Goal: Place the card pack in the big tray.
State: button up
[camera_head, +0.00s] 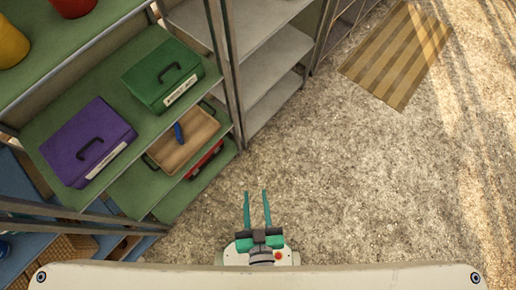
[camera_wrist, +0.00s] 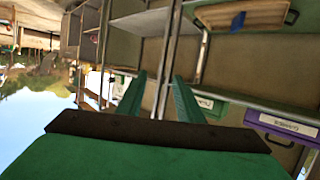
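A tan wooden tray (camera_head: 196,134) with dark handles sits on a green shelf to the left of my gripper. A small blue object (camera_head: 179,133) lies in it; I cannot tell what it is. The tray also shows at the upper right of the wrist view (camera_wrist: 262,13), with the blue object (camera_wrist: 238,20). I cannot pick out a card pack for certain in either view. My gripper (camera_head: 256,193) is open, with two teal fingers apart and nothing between them. It is above the gravel floor, clear of the shelves. The fingers also show in the wrist view (camera_wrist: 159,78).
A green box (camera_head: 162,75) and a purple box (camera_head: 87,142) stand on the green shelving near the tray. A red item (camera_head: 206,160) is partly hidden below the tray. Metal posts (camera_head: 229,70) edge the shelves. Gravel floor to the right is open, with a striped mat (camera_head: 398,55).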

jog(key=s+r+m+h, duration=0.1)
jog(key=s+r, duration=0.2)
jog(key=r, duration=0.3)
jog(key=shift+d+t+h, duration=0.3)
jog(key=shift+d+t, duration=0.05)
jog(key=shift+t, duration=0.05)
